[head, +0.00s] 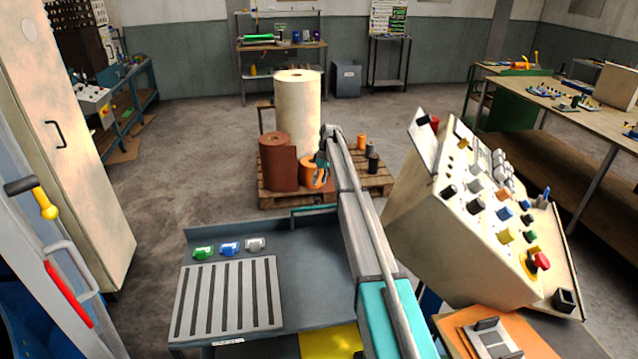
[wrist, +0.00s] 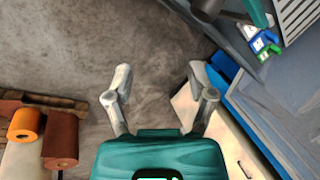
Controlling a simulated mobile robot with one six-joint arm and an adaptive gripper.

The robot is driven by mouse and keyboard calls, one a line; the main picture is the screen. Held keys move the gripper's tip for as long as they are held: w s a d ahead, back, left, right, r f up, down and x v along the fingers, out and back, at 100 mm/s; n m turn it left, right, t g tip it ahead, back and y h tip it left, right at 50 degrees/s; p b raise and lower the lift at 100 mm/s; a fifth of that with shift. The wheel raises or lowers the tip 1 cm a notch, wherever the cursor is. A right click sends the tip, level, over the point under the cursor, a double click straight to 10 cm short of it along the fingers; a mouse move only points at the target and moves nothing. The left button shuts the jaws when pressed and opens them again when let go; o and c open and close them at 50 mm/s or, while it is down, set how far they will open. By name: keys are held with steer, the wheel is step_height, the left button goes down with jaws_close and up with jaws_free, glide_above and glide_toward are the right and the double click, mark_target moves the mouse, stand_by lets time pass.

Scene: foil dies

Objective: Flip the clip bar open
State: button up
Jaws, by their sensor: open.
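My gripper (wrist: 160,82) is open and empty in the wrist view, with bare floor between its fingers. In the head view my arm reaches forward past the grey table, and the gripper is small and partly hidden near the rolls. I cannot identify the clip bar for certain. An orange board (head: 456,323) at the bottom right of the head view carries a grey plate (head: 493,344) with a dark raised piece (head: 487,323), which may be it. The board is cut off by the frame edge, far from my gripper, and does not show in the wrist view.
A grey table (head: 310,265) holds a slotted plate (head: 228,298) and green, blue and white small items. A slanted control console (head: 440,235) stands right of my arm. A pallet (head: 275,200) with rolls stands ahead. Open floor (head: 190,140) lies to the left.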

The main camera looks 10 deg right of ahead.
steer(key=w+d+r+p, duration=0.2)
steer(key=w+r+p, duration=0.2)
steer(key=w, duration=0.2)
steer(key=shift+w+d+r, duration=0.15)
steer(key=shift+w+r, duration=0.05)
steer(key=shift+w, duration=0.2)
stand_by(0.7)
stand_by(0.5)
steer(key=s+a+m+t+h, duration=0.1)
steer(key=s+a+m, duration=0.1)
steer(key=s, duration=1.7)
steer(key=s+a+f+m+h, duration=0.1)
steer(key=s+a+m, duration=0.1)
steer(key=s, duration=1.7)
steer(key=s+a+m+t+h, duration=0.1)
steer(key=s+m, duration=0.3)
steer(key=s, duration=1.5)
steer(key=shift+a+f+t, duration=0.3)
steer(key=shift+a+f, duration=0.05)
steer(key=shift+a, duration=0.2)
